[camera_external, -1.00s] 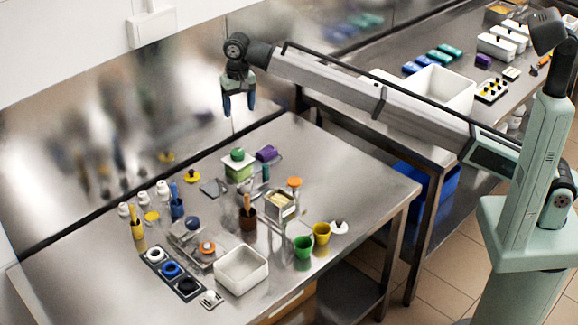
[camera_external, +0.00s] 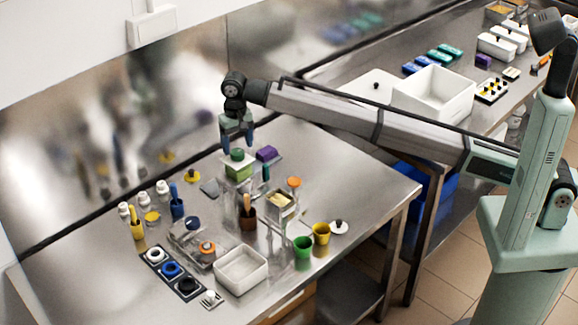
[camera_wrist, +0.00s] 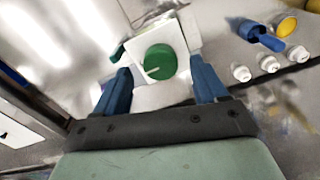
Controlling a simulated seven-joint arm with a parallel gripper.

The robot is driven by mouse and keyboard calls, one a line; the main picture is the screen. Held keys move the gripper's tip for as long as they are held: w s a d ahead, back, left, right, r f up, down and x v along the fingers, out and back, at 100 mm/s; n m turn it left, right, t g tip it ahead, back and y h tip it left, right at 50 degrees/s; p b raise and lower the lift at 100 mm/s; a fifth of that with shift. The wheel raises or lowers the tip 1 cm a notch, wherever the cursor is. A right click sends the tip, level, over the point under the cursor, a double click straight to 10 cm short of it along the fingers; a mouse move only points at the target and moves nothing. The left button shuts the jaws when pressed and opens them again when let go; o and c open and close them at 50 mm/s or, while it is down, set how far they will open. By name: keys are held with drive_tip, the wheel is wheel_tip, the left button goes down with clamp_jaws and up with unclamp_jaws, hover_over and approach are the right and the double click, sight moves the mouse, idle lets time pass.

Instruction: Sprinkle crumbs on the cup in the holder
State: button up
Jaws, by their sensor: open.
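A metal box with pale yellow contents (camera_external: 281,200) stands in the middle; I cannot tell whether these are crumbs.
A white tub (camera_external: 241,281) stands at the front. A brown pot with a handle (camera_external: 248,219), a purple block (camera_external: 267,153) and an orange-topped item (camera_external: 294,182) are close by. Several white bottles (camera_external: 162,188) stand at the left. The table's right end is clear.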

sight(238, 155)
drive_tip(key=shift+f, duration=1.3)
drive_tip(key=shift+c, duration=0.5)
drive_tip(key=c, duration=1)
drive_tip(key=shift+o, duration=0.2)
